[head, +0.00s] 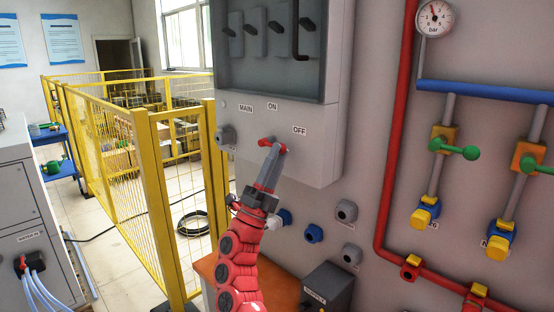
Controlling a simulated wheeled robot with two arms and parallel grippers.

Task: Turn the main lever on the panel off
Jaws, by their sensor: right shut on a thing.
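The main lever (266,141) is a small red handle on the front of the grey panel box (320,150). The labels MAIN, ON and OFF are above it, with ON straight above and OFF to its upper right. My right gripper (273,152) reaches up from below on the red arm and is shut on the lever. The grey fingers hide part of the lever, so its exact angle is hard to tell. My left gripper is not in view.
A row of black switches (280,27) sits above in a recessed cabinet. A red pipe (391,130) and valves with green handles (463,151) are to the right. A yellow mesh fence (120,150) stands to the left. A grey round connector (226,134) juts out beside the lever.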

